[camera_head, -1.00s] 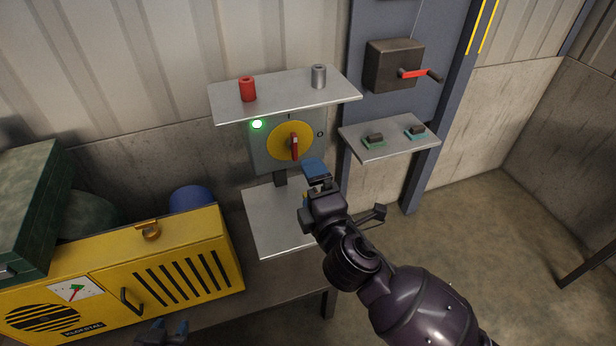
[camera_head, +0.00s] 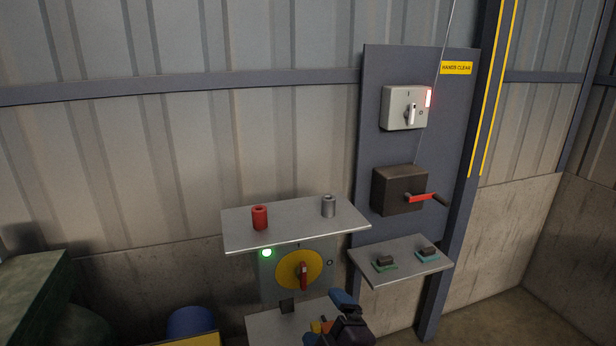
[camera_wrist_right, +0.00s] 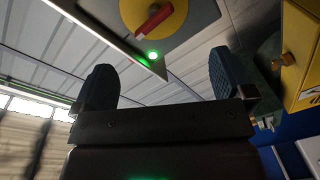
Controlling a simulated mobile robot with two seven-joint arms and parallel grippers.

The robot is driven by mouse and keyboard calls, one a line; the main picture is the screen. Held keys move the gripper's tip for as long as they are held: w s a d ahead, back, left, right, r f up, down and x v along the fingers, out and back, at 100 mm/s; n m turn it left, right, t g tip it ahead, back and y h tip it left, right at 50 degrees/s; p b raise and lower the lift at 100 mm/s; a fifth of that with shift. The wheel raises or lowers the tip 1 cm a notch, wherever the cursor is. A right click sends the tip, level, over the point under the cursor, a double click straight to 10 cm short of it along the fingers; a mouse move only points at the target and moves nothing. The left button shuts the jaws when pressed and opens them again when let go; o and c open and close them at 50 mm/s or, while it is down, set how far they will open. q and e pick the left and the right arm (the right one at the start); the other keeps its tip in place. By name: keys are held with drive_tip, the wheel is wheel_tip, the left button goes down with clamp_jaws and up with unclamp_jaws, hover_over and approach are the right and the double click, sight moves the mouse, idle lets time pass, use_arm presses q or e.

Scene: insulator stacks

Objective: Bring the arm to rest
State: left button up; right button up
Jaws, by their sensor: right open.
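My right gripper (camera_head: 330,322) is at the bottom of the head view, in front of the lower grey shelf (camera_head: 262,326). In the right wrist view its two blue fingers (camera_wrist_right: 155,88) stand wide apart with nothing between them. Beyond them are the yellow disc with a red handle (camera_wrist_right: 152,18) and a lit green lamp (camera_wrist_right: 152,55). The same yellow rotary switch (camera_head: 299,270) shows in the head view, above the gripper and apart from it. My left gripper is not in the head view.
A red cylinder (camera_head: 260,217) and a grey cylinder (camera_head: 328,206) stand on the upper shelf (camera_head: 293,231). Two small dark blocks lie on the right shelf (camera_head: 396,272). A dark box (camera_head: 398,190) has a protruding red crank (camera_head: 423,198). A grey switch box (camera_head: 404,107) hangs above.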

drive_tip(key=s+d+f+m+g+h, duration=0.2)
drive_tip(key=s+d+f+m+h, duration=0.25)
drive_tip(key=d+f+m, duration=0.95)
drive_tip(key=s+d+f+m+g+h, duration=0.1)
drive_tip(key=s+d+f, duration=0.4)
drive_tip(key=s, duration=0.2)
drive_tip(key=s+d+f+g+h+b, duration=0.1)
drive_tip(key=s+d+f+h, duration=0.1)
drive_tip(key=s+d+f, duration=0.3)
drive_tip(key=shift+s+d+m+b, duration=0.15)
drive_tip(key=shift+s+m+b, duration=0.2)
drive_tip(key=shift+s, duration=0.8)
